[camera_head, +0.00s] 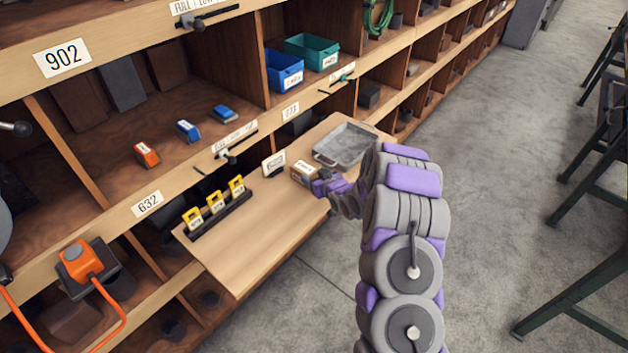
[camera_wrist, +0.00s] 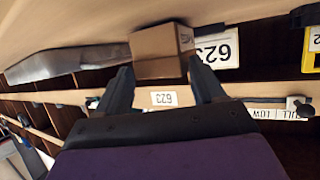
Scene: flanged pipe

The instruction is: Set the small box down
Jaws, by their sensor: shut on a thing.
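The small cardboard box (camera_head: 304,173) is brown with a pale label and is at the pull-out wooden board (camera_head: 255,240), between a white card and a grey tray. My gripper (camera_head: 322,184) is shut on it from the right. In the wrist view, which looks upside down, the box (camera_wrist: 158,52) sits between the two dark fingertips (camera_wrist: 162,68) of my gripper. Whether its underside touches the board or hangs just above it I cannot tell.
A grey metal tray (camera_head: 345,145) lies at the board's far end. A white label card (camera_head: 273,164) stands left of the box. A black rack with yellow tags (camera_head: 215,203) is at the board's shelf side. The board's near part is bare. Shelves rise behind.

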